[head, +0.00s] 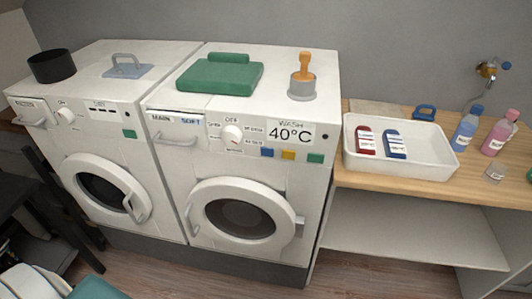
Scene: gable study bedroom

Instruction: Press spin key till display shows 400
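The right-hand white machine (240,170) has a display (289,132) that reads "WASH" and "40°C". Below the display sit a blue key (267,152), a yellow key (288,154) and a green key (315,158). I cannot read any label naming one of them as spin. A white dial (232,134) with "OFF" above it is left of the display. The drawer front (174,135) is marked "MAIN" and "SOFT". The round door (241,222) looks shut. Neither of my grippers is in view.
A second white machine (95,160) with a dial and green key (129,134) stands at left. A wooden counter (400,187) at right holds a white tray (400,165) and bottles. A dark chair (50,190) stands far left.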

